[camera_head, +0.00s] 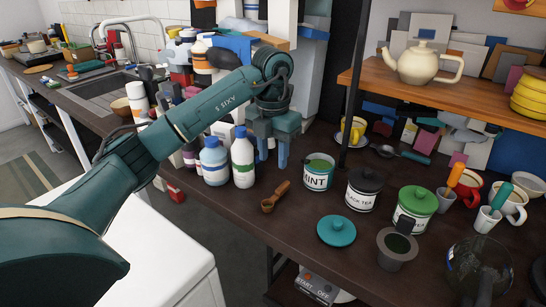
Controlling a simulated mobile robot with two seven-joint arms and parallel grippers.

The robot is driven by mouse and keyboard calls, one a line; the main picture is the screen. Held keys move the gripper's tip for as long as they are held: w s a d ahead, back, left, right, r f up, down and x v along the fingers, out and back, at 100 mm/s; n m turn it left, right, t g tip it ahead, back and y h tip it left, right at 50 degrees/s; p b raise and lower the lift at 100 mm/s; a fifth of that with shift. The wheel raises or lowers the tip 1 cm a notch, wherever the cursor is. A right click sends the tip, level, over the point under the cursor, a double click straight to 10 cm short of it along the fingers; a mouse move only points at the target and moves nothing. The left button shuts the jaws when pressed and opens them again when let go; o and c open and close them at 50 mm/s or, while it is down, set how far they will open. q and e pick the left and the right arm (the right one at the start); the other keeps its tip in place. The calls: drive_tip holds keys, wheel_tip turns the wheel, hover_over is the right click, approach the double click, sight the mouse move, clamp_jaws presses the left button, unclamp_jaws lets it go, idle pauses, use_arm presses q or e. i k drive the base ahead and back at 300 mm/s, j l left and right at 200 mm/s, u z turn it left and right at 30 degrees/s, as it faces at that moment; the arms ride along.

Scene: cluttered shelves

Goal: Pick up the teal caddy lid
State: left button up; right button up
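My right gripper is not in view.
A BLACK TEA caddy (363,190) and a green-lidded caddy (415,206) stand right of MINT. A small dark-filled cup (396,250) stands right of the lid. A wooden scoop (275,197) lies left. White bottles (243,160) stand near my gripper.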

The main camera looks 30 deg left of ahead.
sight(334, 230)
drive_tip(key=k, duration=1)
